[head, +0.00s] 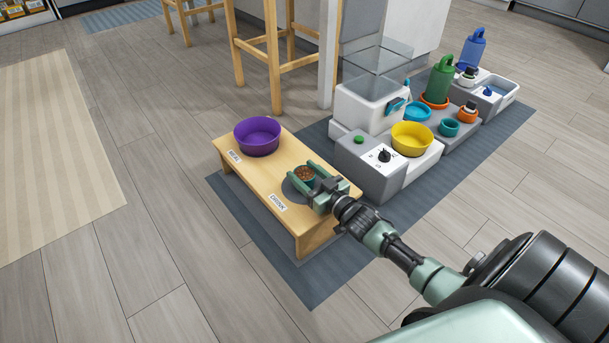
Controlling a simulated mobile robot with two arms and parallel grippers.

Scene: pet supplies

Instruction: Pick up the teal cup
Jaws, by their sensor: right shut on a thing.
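My right gripper (307,174) is over the DRINK end of the low wooden bench. Its green fingers are on both sides of a small teal cup (306,183) and shut on it. Brown pieces fill the cup's top, and the fingers hide much of its wall. The cup is over a dark round spot on the bench, and I cannot tell whether it touches the wood. A separate teal round vessel (450,128) stands among the feeder units at the right. My left gripper is not in view.
A purple bowl (257,137) sits at the bench's (236,169) MEAL end. Right of the bench are a feeder with a clear hopper, a yellow bowl (411,139), a blue bowl (417,112) and a green bottle (439,81). A wooden stool stands behind. Floor at left is clear.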

